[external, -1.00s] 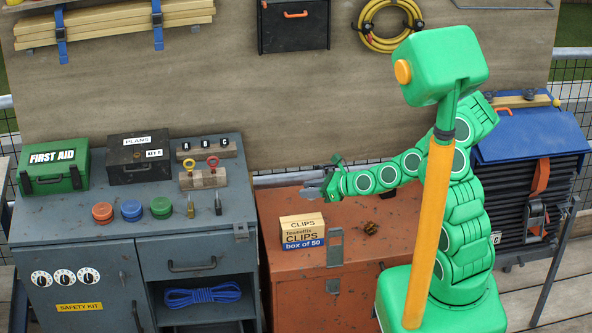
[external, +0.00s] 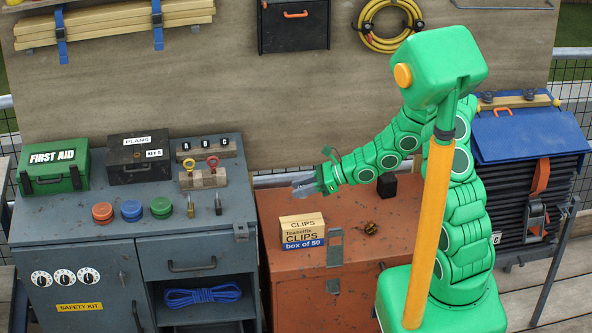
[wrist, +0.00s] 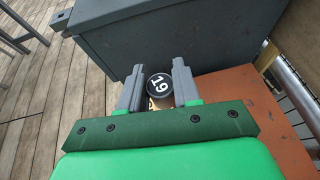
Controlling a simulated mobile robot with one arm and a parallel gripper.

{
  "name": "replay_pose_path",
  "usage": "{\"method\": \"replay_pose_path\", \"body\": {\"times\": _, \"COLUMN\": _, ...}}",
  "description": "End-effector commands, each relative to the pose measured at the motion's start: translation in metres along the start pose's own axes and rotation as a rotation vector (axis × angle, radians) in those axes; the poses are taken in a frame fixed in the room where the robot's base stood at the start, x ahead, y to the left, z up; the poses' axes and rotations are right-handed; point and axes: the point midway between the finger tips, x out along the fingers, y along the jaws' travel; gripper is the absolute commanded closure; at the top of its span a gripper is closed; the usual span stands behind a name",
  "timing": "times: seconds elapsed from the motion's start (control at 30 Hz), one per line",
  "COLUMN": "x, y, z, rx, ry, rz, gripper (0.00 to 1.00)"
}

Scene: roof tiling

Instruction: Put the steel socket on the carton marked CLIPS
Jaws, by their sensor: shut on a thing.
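My gripper (external: 304,190) is shut on the steel socket and holds it above the back left part of the orange cabinet top (external: 345,208). In the wrist view the socket (wrist: 159,85) shows its dark round end marked 19, upright between the two grey fingers (wrist: 158,88). In the external view I cannot make the socket out. The carton marked CLIPS (external: 303,236), tan with a blue band, stands at the front left of the orange cabinet. My gripper is behind it and apart from it. I cannot clearly tell the carton in the wrist view.
A grey cabinet (external: 110,226) stands close on the left, with red, blue and green round pieces, padlocks and boxes on it. A small brass-coloured piece (external: 370,228) and a black block (external: 387,185) lie on the orange cabinet. A board wall (external: 270,100) rises behind.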

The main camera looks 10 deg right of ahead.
Motion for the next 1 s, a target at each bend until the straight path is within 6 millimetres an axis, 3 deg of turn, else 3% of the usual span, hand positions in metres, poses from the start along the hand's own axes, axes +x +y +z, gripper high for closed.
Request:
{"method": "replay_pose_path", "body": {"times": 0.37, "x": 0.003, "y": 0.022, "z": 0.002, "rx": -0.048, "ry": 0.0, "rz": 0.115, "gripper": 0.98}}
{"method": "replay_pose_path", "body": {"times": 0.73, "x": 0.017, "y": 0.023, "z": -0.032, "rx": -0.045, "ry": 0.002, "rz": 0.116, "gripper": 0.98}}
{"method": "replay_pose_path", "body": {"times": 1.0, "x": 0.021, "y": 0.023, "z": -0.042, "rx": -0.048, "ry": 0.002, "rz": 0.115, "gripper": 0.98}}
